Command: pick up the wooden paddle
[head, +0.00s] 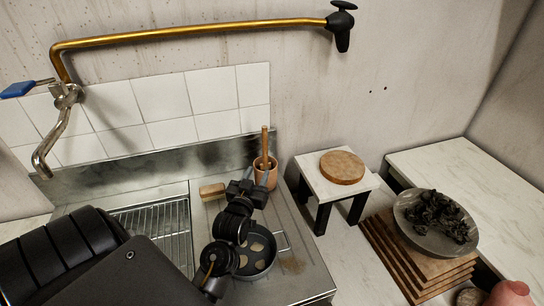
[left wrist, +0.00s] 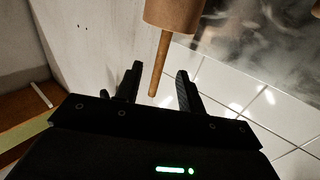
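The wooden paddle (head: 265,140) stands upright in a terracotta-coloured cup (head: 266,173) at the back of the steel counter; only its handle shows, its lower end is hidden in the cup. My left gripper (head: 247,188) is just in front and to the left of the cup. In the left wrist view, which looks upside down, the paddle handle (left wrist: 160,65) hangs from the cup (left wrist: 174,14) and appears between the two open fingers of my left gripper (left wrist: 160,88), with gaps on both sides. I cannot tell the depth between them. My right gripper is not in view.
A small wooden block (head: 212,191) lies left of the gripper. A pot (head: 257,257) stands below the arm, beside a wire rack (head: 158,228). Right of the cup, a small white stand (head: 314,178) bears a round wooden board (head: 342,167). A bowl (head: 410,212) rests on stacked boards.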

